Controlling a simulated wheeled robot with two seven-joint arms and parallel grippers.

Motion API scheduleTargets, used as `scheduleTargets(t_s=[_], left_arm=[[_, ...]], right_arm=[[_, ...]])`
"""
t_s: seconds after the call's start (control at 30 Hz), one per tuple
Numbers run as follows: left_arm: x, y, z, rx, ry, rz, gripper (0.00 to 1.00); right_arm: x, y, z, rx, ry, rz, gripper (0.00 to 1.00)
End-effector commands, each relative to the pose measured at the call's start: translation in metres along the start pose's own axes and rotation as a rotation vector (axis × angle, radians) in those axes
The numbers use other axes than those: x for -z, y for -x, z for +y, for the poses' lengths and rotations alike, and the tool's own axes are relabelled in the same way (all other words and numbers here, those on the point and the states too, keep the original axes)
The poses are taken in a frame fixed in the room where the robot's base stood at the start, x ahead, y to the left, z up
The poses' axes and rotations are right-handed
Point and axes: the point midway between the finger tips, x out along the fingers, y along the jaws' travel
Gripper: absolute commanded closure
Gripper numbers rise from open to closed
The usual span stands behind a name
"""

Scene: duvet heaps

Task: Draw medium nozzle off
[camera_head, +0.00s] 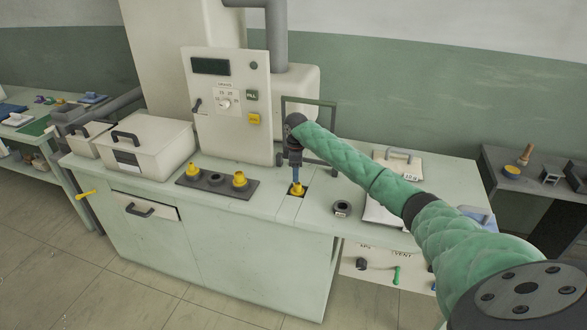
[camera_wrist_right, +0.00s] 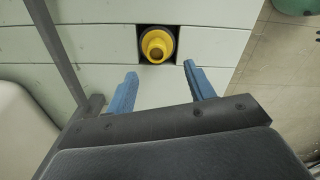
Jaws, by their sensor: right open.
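A yellow nozzle (camera_head: 297,189) sits upright in a dark square recess in the pale green bench top, right of the machine's front. In the right wrist view the nozzle (camera_wrist_right: 157,45) shows its open round mouth inside the black recess. My right gripper (camera_head: 296,176) points down just above it. In the right wrist view the blue fingers of the gripper (camera_wrist_right: 161,90) are apart, with nothing between them; the nozzle shows beyond their tips. Whether they touch it cannot be told. My left gripper is not in view.
A dark rack (camera_head: 256,187) left of the recess holds two yellow nozzles, with a dark empty-looking seat between them. A black ring (camera_head: 342,209) and a white bag-like item (camera_head: 396,170) lie to the right. A lidded box (camera_head: 135,151) stands left. A dark metal frame (camera_head: 334,112) stands behind my arm.

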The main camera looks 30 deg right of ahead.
Motion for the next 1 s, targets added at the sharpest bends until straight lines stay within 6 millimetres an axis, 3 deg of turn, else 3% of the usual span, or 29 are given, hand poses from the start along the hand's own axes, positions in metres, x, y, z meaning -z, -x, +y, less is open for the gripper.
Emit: scheduleTargets(t_s=[0.17, 0.7, 1.0], left_arm=[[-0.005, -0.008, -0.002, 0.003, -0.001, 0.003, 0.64], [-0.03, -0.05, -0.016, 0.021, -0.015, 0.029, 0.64], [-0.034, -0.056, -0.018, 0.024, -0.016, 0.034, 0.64]], right_arm=[[-0.006, -0.002, 0.005, 0.012, 0.004, 0.0, 0.46], [-0.005, -0.066, 0.004, 0.011, 0.004, 0.001, 0.46], [-0.005, -0.075, 0.004, 0.009, 0.004, 0.001, 0.46]])
